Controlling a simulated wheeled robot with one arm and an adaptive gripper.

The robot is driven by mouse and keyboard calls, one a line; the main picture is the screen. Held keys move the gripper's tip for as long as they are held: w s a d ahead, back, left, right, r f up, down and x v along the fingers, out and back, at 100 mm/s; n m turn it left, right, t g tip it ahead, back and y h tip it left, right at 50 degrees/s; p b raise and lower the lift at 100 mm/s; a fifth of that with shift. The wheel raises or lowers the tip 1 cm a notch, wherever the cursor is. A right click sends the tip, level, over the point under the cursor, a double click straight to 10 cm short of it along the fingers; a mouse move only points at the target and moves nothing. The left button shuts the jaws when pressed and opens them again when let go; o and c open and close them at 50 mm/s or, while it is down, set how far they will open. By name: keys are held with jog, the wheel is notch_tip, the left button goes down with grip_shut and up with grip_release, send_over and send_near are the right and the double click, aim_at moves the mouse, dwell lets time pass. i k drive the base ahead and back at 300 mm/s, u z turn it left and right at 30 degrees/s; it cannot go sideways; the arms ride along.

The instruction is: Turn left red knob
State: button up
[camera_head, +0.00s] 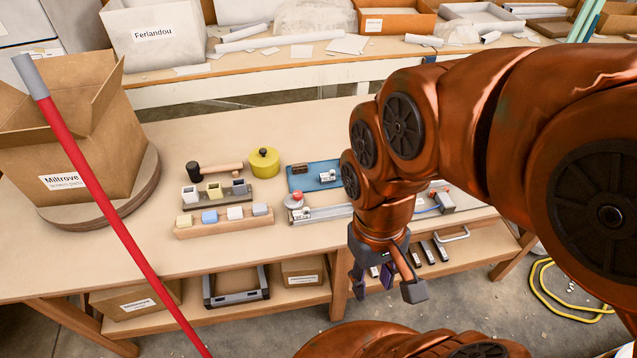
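A small red knob (297,196) shows on a light round part beside the blue plate, left of my arm. A second small red spot, perhaps another knob (433,195), shows to the right of my arm, partly hidden. My gripper (388,287) points down, in front of the table's front edge in the picture, to the right of and below the left red knob. Its fingers are spread and nothing shows between them. My arm hides the middle of the fixture between the two red spots.
The blue plate (315,177) carries small parts. Left of it are a yellow round pot (264,162), a black-headed mallet (214,170) and wooden racks of coloured blocks (222,223). A red pole (105,215) crosses the left side before a cardboard box (75,135).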

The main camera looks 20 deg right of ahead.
aim_at(293, 201)
jog(key=z, duration=0.9)
jog(key=i, duration=0.55)
jog(key=u, duration=2.45)
